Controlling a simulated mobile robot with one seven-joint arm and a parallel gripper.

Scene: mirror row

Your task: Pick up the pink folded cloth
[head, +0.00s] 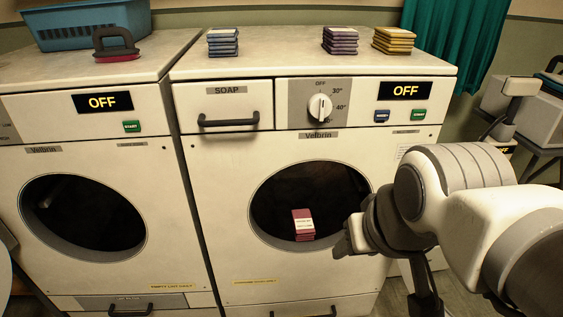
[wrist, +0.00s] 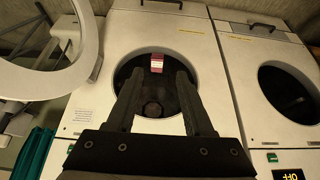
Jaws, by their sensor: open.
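The pink folded cloth (head: 303,225) is a small stack with a pale label. It sits inside the round opening of the right-hand machine (head: 225,200), near the lower rim. It also shows in the wrist view (wrist: 157,62), which looks upside down, just beyond my fingertips. My gripper (head: 343,241) is in front of the right part of that opening, to the right of the cloth. In the wrist view my gripper (wrist: 158,78) has its two fingers apart with nothing between them. It appears apart from the cloth.
Blue (head: 223,42), purple (head: 340,40) and yellow (head: 394,40) folded stacks lie on the machine top. A blue basket (head: 88,25) and an iron-like object (head: 115,45) stand on the left machine (head: 90,130). A round white door ring (wrist: 88,45) stands beside the opening.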

